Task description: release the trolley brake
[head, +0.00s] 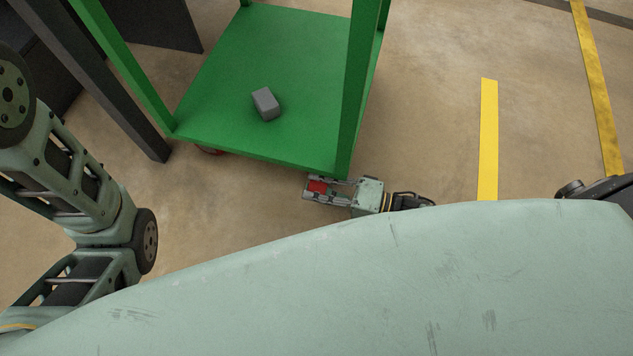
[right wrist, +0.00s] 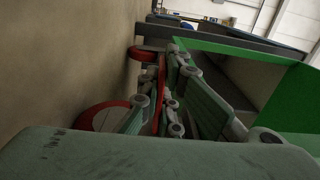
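The green trolley (head: 230,75) stands ahead, its lower shelf bare except for a grey block. My right gripper (head: 318,190) is low by the trolley's near right corner. Its fingers are apart, with a red part (head: 318,186) of the trolley's underside showing between them. In the right wrist view, a red strip (right wrist: 161,80) runs between the fingers (right wrist: 155,110), and red wheel rims (right wrist: 100,115) show beside and beyond them. Whether the fingers touch the red part, and which piece is the brake, I cannot tell. My left gripper is out of view.
The grey block (head: 266,104) lies on the trolley shelf. A dark frame leg (head: 105,90) stands close to the trolley's left side. Yellow floor lines (head: 488,140) run at the right. The concrete floor right of the trolley is clear.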

